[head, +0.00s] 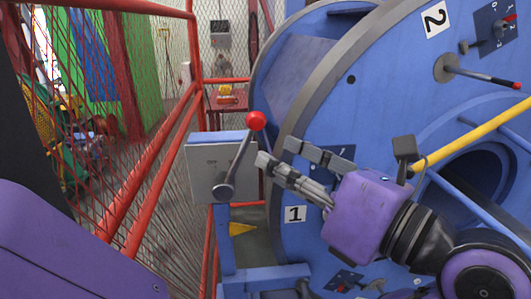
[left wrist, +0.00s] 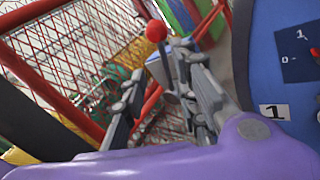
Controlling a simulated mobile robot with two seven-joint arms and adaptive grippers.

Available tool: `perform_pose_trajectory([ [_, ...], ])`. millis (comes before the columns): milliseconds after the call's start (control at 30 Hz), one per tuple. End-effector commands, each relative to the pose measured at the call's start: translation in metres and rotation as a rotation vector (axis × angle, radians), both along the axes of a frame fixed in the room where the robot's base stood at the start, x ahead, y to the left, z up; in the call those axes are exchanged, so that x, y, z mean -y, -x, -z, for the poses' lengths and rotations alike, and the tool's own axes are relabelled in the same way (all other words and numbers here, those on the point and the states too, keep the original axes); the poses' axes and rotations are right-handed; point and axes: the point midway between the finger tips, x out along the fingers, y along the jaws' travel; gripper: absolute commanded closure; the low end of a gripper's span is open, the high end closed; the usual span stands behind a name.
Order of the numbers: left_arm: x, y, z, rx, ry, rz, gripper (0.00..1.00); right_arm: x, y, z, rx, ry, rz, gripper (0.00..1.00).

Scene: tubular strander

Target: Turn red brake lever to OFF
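The red brake lever is a grey rod with a red ball knob (head: 257,121). It tilts up and right from its pivot (head: 224,191) on a grey box (head: 206,160). In the left wrist view, the knob (left wrist: 156,31) shows beyond the fingers, close to the right-hand fingertip; the lower lever is partly hidden. My left gripper (head: 276,152) is just right of the rod and below the knob. In the left wrist view, its fingers (left wrist: 155,65) are apart with nothing held between them. I cannot tell whether a finger touches the lever. My right gripper is not in view.
The big blue strander disc (head: 340,110), with a white "1" label (head: 295,214), stands close behind and right of my gripper. Another lever (head: 480,74) and a yellow bar (head: 470,138) are at right. A red mesh fence (head: 150,150) runs along the left.

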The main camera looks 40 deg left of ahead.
Motion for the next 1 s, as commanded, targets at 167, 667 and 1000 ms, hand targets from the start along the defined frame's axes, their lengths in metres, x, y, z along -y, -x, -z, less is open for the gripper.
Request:
perform_pose_trajectory([
  [167, -0.011, 0.000, 0.003, 0.022, 0.045, 0.008, 0.72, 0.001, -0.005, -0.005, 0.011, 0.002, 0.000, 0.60],
  [667, -0.075, -0.003, 0.002, 0.019, 0.040, 0.008, 0.72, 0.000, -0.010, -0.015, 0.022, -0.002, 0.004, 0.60],
  [1000, -0.077, -0.003, 0.003, 0.018, 0.040, 0.009, 0.80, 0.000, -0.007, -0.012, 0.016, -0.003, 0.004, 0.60],
])
